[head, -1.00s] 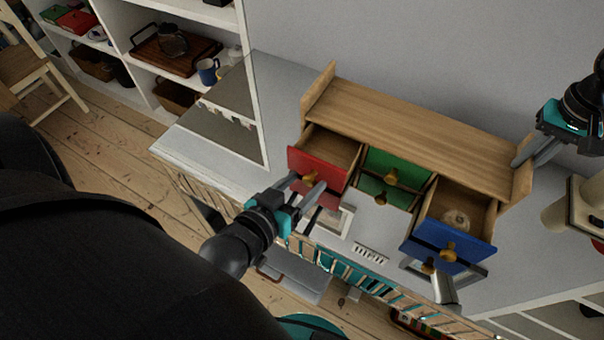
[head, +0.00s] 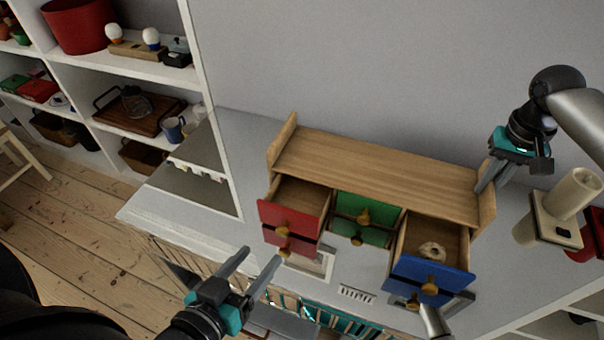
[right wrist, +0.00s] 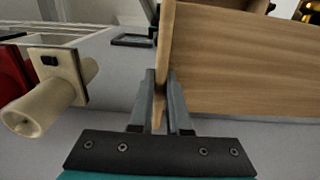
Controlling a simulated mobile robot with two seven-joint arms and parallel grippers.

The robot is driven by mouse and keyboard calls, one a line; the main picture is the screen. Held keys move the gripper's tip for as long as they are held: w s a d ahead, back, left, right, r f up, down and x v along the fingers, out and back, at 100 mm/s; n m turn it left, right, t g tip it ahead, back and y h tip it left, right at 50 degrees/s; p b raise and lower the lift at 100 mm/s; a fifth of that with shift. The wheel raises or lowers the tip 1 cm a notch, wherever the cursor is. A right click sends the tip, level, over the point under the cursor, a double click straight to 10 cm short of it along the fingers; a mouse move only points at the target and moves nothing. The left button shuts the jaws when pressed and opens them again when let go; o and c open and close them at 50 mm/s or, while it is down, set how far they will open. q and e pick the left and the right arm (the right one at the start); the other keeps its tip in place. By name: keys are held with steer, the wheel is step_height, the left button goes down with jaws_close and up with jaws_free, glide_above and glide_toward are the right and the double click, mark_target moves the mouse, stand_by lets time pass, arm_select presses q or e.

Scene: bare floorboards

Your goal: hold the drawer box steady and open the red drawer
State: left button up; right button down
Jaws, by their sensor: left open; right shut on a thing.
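The wooden drawer box (head: 380,170) stands on the grey worktop against the wall. Its upper red drawer (head: 283,223) at the left is pulled out, and its inside looks empty. My left gripper (head: 255,262) is open and empty, in front of the red drawers and apart from their knobs. My right gripper (head: 484,182) is shut on the right side panel of the box; the right wrist view shows this panel (right wrist: 166,45) between the fingers. The blue drawer (head: 432,276) at the right is also out, with a ring-shaped thing (head: 432,249) inside. The green drawers (head: 365,211) look closed.
A cream-coloured device (head: 556,222) with a cylinder stands right of the box, close to my right gripper; a red thing (head: 590,236) is beside it. White shelves (head: 150,75) with a tray and mugs stand at the left. The worktop left of the box is mostly clear.

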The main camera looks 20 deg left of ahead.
steer(key=shift+d, duration=0.1)
steer(key=c, duration=0.8)
jaws_free()
